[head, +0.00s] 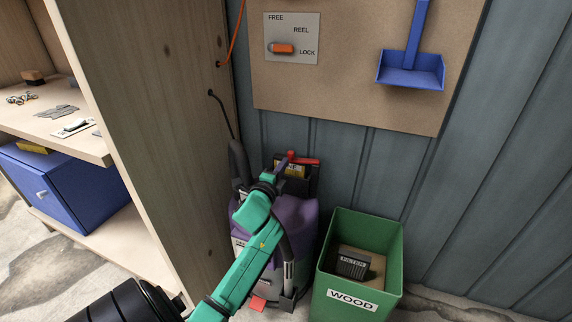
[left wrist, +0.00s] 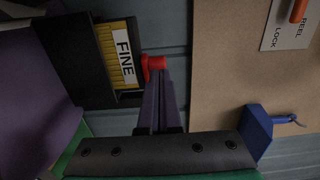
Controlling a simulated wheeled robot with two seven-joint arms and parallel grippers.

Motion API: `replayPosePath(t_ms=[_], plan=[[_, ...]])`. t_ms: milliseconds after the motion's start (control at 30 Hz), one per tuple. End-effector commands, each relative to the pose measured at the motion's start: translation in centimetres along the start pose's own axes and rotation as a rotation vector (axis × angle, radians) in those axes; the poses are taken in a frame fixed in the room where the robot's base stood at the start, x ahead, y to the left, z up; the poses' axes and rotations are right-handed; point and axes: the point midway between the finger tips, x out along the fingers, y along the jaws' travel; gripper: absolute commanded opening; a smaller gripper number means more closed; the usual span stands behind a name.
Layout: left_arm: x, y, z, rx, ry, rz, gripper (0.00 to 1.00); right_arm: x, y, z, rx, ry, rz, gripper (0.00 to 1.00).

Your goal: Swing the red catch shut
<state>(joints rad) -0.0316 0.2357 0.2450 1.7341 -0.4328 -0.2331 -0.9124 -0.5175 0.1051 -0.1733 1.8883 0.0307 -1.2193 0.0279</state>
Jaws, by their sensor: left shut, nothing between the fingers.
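The red catch (head: 306,161) sits at the top of the purple vacuum's black filter housing (head: 301,186) and sticks out to the right in the head view. In the left wrist view the red catch (left wrist: 153,64) shows just beyond my fingertips, beside the housing. A yellow filter marked FINE (left wrist: 122,55) shows inside the housing. My left gripper (head: 283,163) is shut and empty, its purple fingers (left wrist: 158,82) up against or very near the catch; I cannot tell if they touch. The fingers and arm hide part of the catch and housing. My right gripper is not in view.
A green WOOD bin (head: 389,232) holding a dark FILTER block (head: 353,263) stands right of the vacuum (head: 307,217). A wooden cabinet side (head: 150,100) rises on the left. Above hang a FREE/REEL/LOCK plate (head: 292,25) and a blue dustpan (head: 411,70).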

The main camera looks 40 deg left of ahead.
Motion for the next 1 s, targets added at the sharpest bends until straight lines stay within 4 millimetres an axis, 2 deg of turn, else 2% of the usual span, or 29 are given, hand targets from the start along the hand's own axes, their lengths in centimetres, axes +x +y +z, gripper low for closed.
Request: replayPosePath(t_ms=[33, 167, 533, 800, 1000], plan=[[0.8, 0.1, 0.0, -0.001, 0.0, -0.001, 0.0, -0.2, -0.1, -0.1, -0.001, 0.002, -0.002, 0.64], [2.0, 0.1, 0.0, -0.001, 0.0, 0.0, 0.0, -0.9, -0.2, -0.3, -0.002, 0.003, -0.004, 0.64], [2.4, 0.0, 0.1, 0.0, 0.0, 0.002, 0.0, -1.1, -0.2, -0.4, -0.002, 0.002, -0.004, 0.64], [4.9, 0.0, 1.5, 0.0, 0.0, 0.001, 0.0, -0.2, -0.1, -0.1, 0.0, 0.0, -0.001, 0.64], [4.9, 0.0, 1.6, -0.001, 0.0, 0.001, 0.0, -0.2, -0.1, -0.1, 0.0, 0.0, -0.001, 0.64]])
